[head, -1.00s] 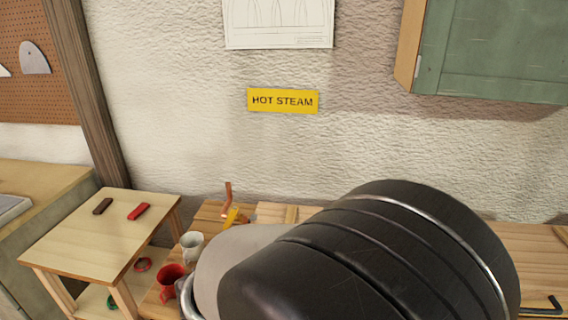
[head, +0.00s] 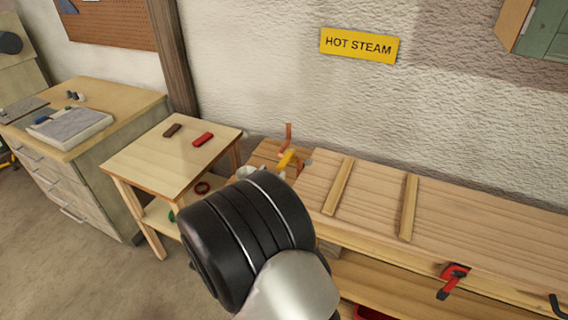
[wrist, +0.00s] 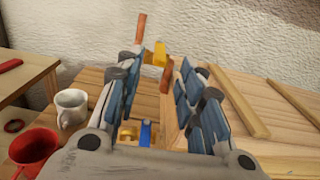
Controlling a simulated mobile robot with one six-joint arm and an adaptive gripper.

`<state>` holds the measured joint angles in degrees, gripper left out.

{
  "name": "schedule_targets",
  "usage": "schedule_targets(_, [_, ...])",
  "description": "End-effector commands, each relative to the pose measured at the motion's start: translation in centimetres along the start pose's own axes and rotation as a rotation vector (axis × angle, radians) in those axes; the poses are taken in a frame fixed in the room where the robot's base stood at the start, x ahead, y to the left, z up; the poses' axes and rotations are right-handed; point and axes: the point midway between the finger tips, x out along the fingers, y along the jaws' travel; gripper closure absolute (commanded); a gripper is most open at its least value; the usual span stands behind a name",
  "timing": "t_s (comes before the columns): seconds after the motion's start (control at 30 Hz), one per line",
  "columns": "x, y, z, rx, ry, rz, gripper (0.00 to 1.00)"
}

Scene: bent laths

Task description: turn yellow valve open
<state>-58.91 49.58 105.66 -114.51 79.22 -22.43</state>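The yellow valve handle (head: 286,158) stands beside an upright copper pipe (head: 288,133) at the left end of the wall bench. In the wrist view the yellow handle (wrist: 160,55) shows beyond my fingertips, with the copper pipe (wrist: 139,35) to its left. My gripper (wrist: 161,68) is open, its blue-padded fingers apart and nothing held between them. The handle appears ahead of the gap, apart from the fingers. A blue handle (wrist: 145,133) on a brass-coloured body shows lower down between the fingers. In the head view my arm hides the gripper.
A white mug (wrist: 70,108) and a red mug (wrist: 33,150) stand left of my gripper. Wooden strips (head: 338,187) lie on the bench, and a red clamp (head: 453,280) sits at its front edge. A small side table (head: 170,158) stands left. A HOT STEAM sign (head: 359,45) hangs above.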

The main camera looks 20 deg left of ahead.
Motion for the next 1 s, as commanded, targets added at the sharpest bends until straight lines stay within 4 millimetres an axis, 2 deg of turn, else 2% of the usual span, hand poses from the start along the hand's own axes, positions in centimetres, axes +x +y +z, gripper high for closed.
schedule_targets(0.03, [1.2, -0.1, -0.2, 0.002, 0.0, -0.004, 0.65])
schedule_targets(0.2, [4.8, -0.1, -0.2, 0.003, 0.0, -0.004, 0.65])
schedule_targets(0.4, [7.8, -0.1, -0.1, 0.002, 0.0, -0.002, 0.65])
schedule_targets(0.6, [8.9, -0.1, -0.1, 0.0, 0.001, -0.001, 0.65])
schedule_targets(0.87, [9.0, 0.0, 0.0, 0.0, 0.001, 0.0, 0.65])
schedule_targets(1.0, [9.0, 0.0, 0.0, 0.0, 0.001, 0.0, 0.74])
